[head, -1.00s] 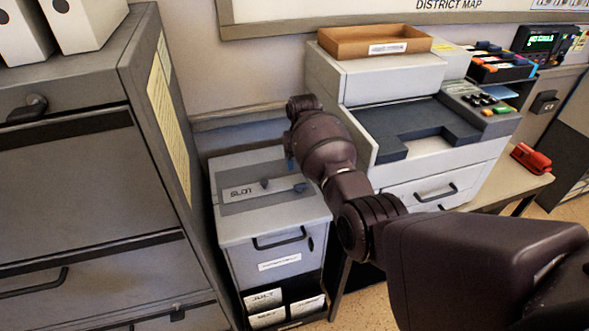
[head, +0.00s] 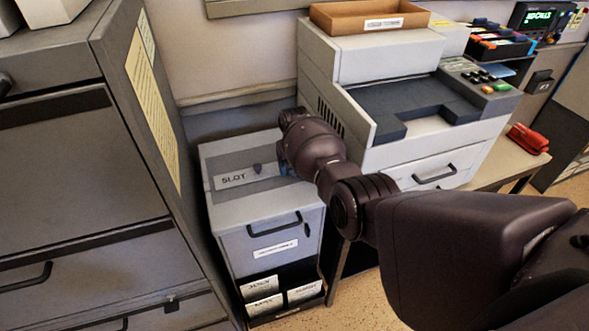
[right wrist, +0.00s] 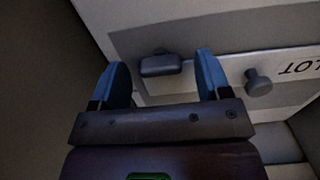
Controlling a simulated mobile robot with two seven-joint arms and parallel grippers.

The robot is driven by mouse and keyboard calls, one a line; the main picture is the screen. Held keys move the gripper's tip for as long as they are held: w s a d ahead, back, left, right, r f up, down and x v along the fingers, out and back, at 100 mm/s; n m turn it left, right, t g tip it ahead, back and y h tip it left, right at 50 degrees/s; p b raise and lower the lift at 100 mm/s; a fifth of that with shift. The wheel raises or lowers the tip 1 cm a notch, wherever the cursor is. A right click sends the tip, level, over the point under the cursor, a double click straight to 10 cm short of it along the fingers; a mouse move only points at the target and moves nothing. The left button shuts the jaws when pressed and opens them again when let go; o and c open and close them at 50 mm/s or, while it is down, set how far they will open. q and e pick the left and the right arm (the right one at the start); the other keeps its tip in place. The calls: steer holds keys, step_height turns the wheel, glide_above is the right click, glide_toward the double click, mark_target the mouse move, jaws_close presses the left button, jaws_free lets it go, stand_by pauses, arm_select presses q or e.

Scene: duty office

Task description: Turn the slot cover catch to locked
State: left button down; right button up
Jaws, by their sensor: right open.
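The slot cover (head: 232,180), a pale strip lettered "SLOT" with a small round knob (head: 257,168), lies on top of a grey cabinet. The knob also shows at the right in the right wrist view (right wrist: 258,82). A dark, block-shaped catch (right wrist: 158,66) sits at the other end of the strip; my right arm hides it in the head view. My right gripper (right wrist: 162,70) is open, with its blue fingertips on either side of the catch; contact cannot be told. In the head view only a bit of blue fingertip (head: 284,167) shows. My left gripper is out of view.
The grey cabinet (head: 235,228) has a handle and label on its front, with a card rack below. A tall grey cabinet (head: 90,190) stands close on the left. A large pale machine (head: 350,70) with a brown tray (head: 370,18) on top stands close on the right.

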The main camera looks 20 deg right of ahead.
steer(key=shift+f, duration=0.2)
steer(key=shift+c, duration=0.4)
steer(key=shift+c, duration=1.3)
steer(key=c, duration=0.5)
steer(key=shift+c, duration=0.4)
